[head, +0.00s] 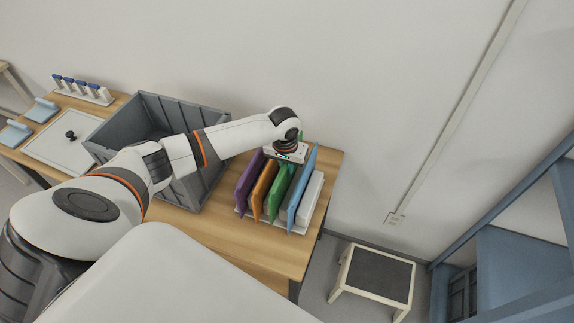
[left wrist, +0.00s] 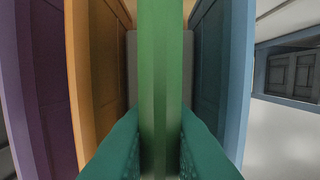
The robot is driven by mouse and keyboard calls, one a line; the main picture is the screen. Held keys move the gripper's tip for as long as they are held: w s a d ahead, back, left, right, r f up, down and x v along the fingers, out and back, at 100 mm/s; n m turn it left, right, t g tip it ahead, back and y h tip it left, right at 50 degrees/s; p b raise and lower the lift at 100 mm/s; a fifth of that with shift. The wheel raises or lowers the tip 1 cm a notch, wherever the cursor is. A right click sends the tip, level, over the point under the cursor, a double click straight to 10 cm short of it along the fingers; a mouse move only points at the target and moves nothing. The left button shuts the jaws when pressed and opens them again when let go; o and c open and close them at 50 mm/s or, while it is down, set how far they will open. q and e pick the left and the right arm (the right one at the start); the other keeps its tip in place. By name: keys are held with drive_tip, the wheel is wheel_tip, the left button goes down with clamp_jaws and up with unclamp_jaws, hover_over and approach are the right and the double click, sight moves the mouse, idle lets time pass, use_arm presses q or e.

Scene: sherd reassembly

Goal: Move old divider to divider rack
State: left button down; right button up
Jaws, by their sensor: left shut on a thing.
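A green divider (head: 279,186) stands upright in the divider rack (head: 305,226) on the wooden table, between an orange divider (head: 264,187) and a blue divider (head: 303,188). A purple divider (head: 248,180) stands at the rack's left. My left gripper (left wrist: 160,140) is over the rack, shut on the green divider (left wrist: 160,70), with a teal finger on either side of it. In the left wrist view the orange divider (left wrist: 97,75) and blue divider (left wrist: 222,75) flank it without touching the fingers. The divider's lower end in the rack is hidden. My right gripper is not in view.
A large grey crate (head: 215,108) stands left of the rack, under my left arm. A white block (head: 313,195) is right of the blue divider. A white panel with a black knob (head: 70,135) lies farther left. A step stool (head: 372,275) stands on the floor at right.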

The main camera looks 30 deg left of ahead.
use_arm(q)
drive_tip(key=shift+f+b, duration=0.55)
drive_tip(key=shift+f, duration=0.8)
drive_tip(key=c, duration=1.3)
unclamp_jaws()
drive_tip(key=r, duration=0.4)
drive_tip(key=s+r, duration=0.1)
drive_tip(key=r, duration=0.3)
drive_tip(key=r+b, duration=0.1)
drive_tip(key=r, duration=0.3)
drive_tip(key=shift+s+d, duration=0.15)
drive_tip(key=shift+s, duration=0.05)
